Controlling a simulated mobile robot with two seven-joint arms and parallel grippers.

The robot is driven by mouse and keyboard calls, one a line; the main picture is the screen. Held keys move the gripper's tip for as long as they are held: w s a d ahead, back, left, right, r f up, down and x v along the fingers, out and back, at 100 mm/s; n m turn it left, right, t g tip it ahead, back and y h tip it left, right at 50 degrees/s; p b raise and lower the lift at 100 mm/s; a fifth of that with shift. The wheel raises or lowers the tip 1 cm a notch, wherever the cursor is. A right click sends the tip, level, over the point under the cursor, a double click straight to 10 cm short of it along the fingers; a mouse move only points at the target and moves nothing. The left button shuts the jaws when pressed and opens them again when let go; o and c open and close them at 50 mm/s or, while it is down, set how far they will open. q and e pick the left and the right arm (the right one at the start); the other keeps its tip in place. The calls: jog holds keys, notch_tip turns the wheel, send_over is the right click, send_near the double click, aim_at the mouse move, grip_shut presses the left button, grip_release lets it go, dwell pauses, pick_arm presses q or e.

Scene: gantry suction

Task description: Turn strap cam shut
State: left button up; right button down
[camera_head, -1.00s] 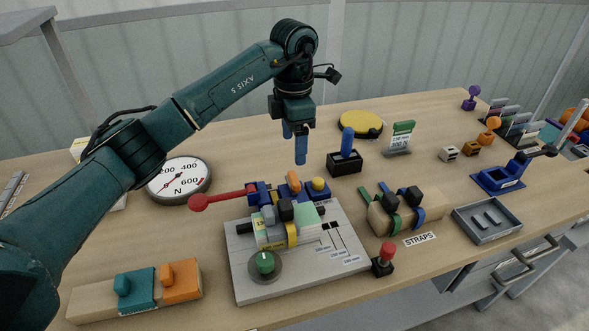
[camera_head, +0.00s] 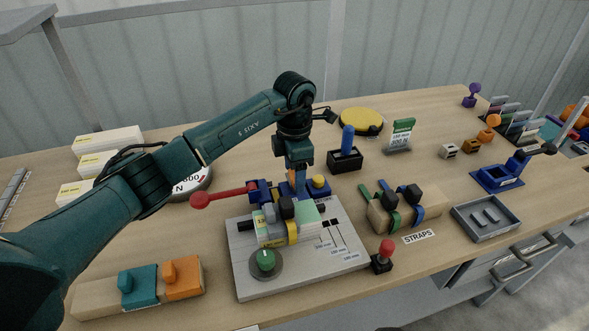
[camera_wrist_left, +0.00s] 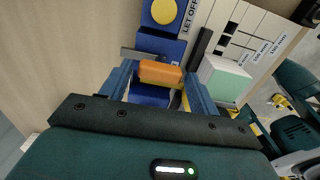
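The grey fixture plate (camera_head: 242,284) carries a pale green and grey block stack (camera_head: 307,215) with a yellow strap (camera_head: 292,232) around it and a black piece (camera_head: 287,207) on top. Behind it is a blue mechanism (camera_head: 262,192) with a red-knobbed lever (camera_head: 200,201) and a yellow button. An orange piece on this mechanism shows in the left wrist view (camera_wrist_left: 160,73). My left gripper (camera_head: 299,188) points down there, its open blue fingers on either side of the orange piece. Contact cannot be told. My right gripper is not in view.
A wooden block labelled STRAPS (camera_head: 378,213) holds green and blue straps, right of the plate. A red-topped joystick (camera_head: 384,256) and a grey tray (camera_head: 487,217) stand at the right. A block with teal and orange knobs (camera_head: 95,299) lies front left.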

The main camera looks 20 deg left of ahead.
pick_arm(q)
jog(key=c, duration=0.7)
jog(key=shift+n, duration=0.3)
jog(key=n, duration=0.3)
jog(key=shift+n, duration=0.3)
jog(key=n, duration=0.5)
jog(key=shift+r, duration=0.1)
jog(key=n, duration=0.4)
jog(key=n+p, duration=0.1)
jog(key=n, duration=0.3)
jog(key=shift+n, duration=0.3)
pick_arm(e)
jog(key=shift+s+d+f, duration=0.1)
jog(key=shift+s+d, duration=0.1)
